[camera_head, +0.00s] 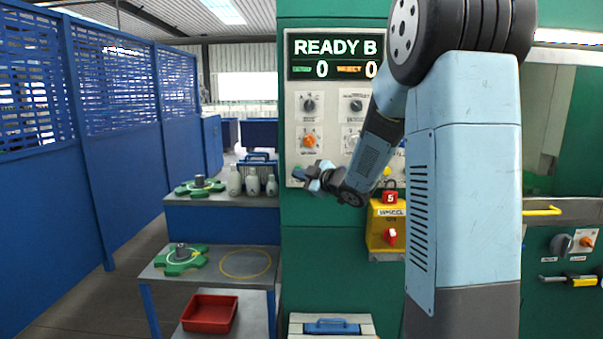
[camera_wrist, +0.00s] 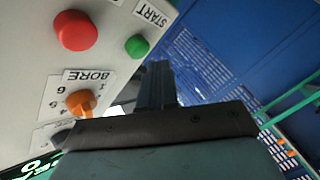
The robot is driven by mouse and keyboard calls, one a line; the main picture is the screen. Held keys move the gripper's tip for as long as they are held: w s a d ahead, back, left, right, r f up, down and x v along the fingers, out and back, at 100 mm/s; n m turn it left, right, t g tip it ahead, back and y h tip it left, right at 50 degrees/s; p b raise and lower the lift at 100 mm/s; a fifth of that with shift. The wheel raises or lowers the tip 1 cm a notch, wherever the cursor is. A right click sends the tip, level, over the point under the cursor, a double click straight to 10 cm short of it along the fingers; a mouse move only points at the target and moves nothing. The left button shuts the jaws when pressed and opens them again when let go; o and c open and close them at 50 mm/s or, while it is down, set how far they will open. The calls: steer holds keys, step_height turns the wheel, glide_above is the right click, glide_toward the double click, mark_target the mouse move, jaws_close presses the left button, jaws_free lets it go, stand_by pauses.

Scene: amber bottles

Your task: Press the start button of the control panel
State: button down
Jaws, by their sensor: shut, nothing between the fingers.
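The control panel (camera_head: 329,135) is a pale plate with knobs on the green machine, below a display reading "READY B". In the wrist view, the panel (camera_wrist: 35,60) shows the green start button (camera_wrist: 137,46), labelled START. A larger red button (camera_wrist: 74,30) is beside it. My gripper (camera_head: 302,174) is at the panel's lower left edge in the head view, and the start button cannot be made out there. In the wrist view, my gripper (camera_wrist: 157,68) is shut and empty, its tips close to the green button in the picture. I cannot tell whether they touch.
An orange BORE knob (camera_wrist: 79,103) is near the gripper in the wrist view. A yellow box (camera_head: 378,228) with a red switch is on the machine at lower right of the panel. Shelves (camera_head: 228,200) with pale bottles (camera_head: 252,182) and a red tray (camera_head: 210,313) stand left.

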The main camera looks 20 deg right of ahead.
steer(key=shift+w, duration=0.15)
stand_by(0.6)
steer(key=shift+w+d+r, duration=0.1)
steer(key=shift+w, duration=0.3)
steer(key=shift+w+d, duration=0.15)
steer(key=shift+w, duration=0.25)
stand_by(0.9)
stand_by(0.3)
steer(key=shift+s+a, duration=0.25)
steer(key=shift+s, duration=0.55)
steer(key=shift+s+a, duration=0.25)
steer(key=shift+s, duration=0.55)
steer(key=shift+s+a, duration=0.3)
steer(key=shift+s, duration=0.5)
steer(key=shift+s+a, duration=0.25)
steer(key=shift+s, duration=0.55)
